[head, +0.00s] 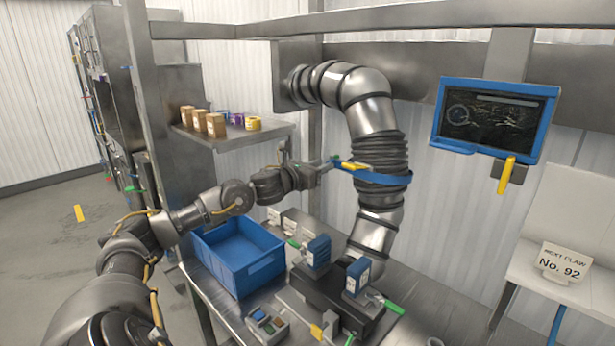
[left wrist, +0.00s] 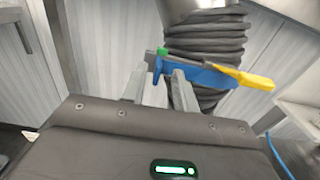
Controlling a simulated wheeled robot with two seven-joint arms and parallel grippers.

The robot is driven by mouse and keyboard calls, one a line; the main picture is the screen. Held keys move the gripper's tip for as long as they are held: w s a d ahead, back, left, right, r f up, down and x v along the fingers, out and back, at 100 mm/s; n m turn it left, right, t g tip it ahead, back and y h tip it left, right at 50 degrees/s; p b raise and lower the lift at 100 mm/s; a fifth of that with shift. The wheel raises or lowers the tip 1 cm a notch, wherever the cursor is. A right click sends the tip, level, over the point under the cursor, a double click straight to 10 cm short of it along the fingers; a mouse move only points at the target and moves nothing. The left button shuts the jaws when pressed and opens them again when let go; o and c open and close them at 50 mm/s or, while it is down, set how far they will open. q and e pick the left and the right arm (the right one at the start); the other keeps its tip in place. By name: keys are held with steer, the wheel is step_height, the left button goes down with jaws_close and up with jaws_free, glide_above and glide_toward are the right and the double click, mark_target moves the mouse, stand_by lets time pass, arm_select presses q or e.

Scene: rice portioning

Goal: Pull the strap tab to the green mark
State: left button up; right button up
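A blue strap (head: 385,178) wraps around the grey ribbed hose (head: 378,155), with a yellow piece (head: 352,165) at its left end. In the left wrist view the blue strap (left wrist: 205,74) crosses in front of the hose, with a yellow piece (left wrist: 257,85) at right and a small green piece (left wrist: 162,51) at left. My left gripper (head: 328,167) is at the strap's left end. Its fingertips (left wrist: 165,75) overlap the blue end near the green piece; whether they grip it is unclear. My right gripper is not in view.
Below are a blue bin (head: 238,262) and a black fixture (head: 335,305) with blue blocks and green handles. A shelf (head: 235,137) with small boxes stands behind my left arm. A blue-framed screen (head: 492,118) hangs at right.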

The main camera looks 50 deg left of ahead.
arm_select(q)
steer(key=s+b, duration=0.6)
steer(key=s, duration=0.2)
steer(key=shift+b, duration=0.4)
steer(key=shift+d, duration=0.1)
